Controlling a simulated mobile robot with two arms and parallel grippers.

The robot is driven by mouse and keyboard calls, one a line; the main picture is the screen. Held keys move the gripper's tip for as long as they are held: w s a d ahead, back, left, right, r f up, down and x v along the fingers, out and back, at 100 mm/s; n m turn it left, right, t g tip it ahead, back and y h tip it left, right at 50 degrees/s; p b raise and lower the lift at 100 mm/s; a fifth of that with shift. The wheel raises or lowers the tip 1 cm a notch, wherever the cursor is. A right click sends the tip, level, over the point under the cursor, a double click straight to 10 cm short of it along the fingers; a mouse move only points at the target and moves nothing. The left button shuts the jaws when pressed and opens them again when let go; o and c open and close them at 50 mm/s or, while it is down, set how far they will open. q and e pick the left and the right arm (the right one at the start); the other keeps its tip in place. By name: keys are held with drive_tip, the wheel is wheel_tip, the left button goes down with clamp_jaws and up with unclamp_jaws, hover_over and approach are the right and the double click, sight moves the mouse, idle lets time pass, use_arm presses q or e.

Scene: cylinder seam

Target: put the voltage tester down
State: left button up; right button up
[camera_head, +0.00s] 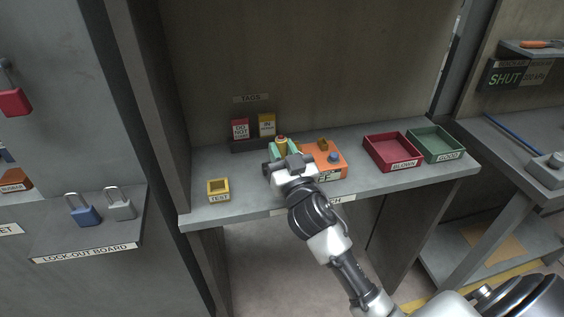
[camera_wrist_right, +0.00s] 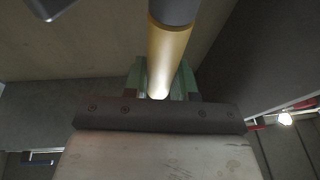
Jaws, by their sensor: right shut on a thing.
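The voltage tester appears to be the yellow rod with a dark end (camera_head: 282,146), standing about upright at the left middle of the bench. My right gripper (camera_head: 283,163) is shut on it. In the right wrist view the tester (camera_wrist_right: 170,55) runs down between two greenish uprights, its dark end at the top. Something green shows around it in the head view. My gripper hides the tester's lower end, so I cannot tell whether it touches the bench. A small yellow box marked TEST (camera_head: 218,197) sits to the left and looks empty. My left gripper is not in view.
A red BLOWN tray (camera_head: 391,152) and green GOOD tray (camera_head: 436,144) stand further right. A tag rack (camera_head: 252,143) stands behind. The bench (camera_head: 222,215) is clear between TEST box and gripper.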

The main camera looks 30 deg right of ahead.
drive_tip(key=shift+f, duration=1.55)
drive_tip(key=shift+f+b, duration=0.25)
drive_tip(key=shift+b, duration=0.15)
drive_tip(key=o, duration=0.9)
drive_tip(key=shift+s+r, duration=0.15)
drive_tip(key=shift+r, duration=0.05)
drive_tip(key=b+v, duration=0.2)
drive_tip(key=v, duration=0.9)
drive_tip(key=shift+s+a+f+b, duration=0.1)
drive_tip(key=shift+s+b, duration=0.25)
drive_tip(key=shift+b, duration=0.05)
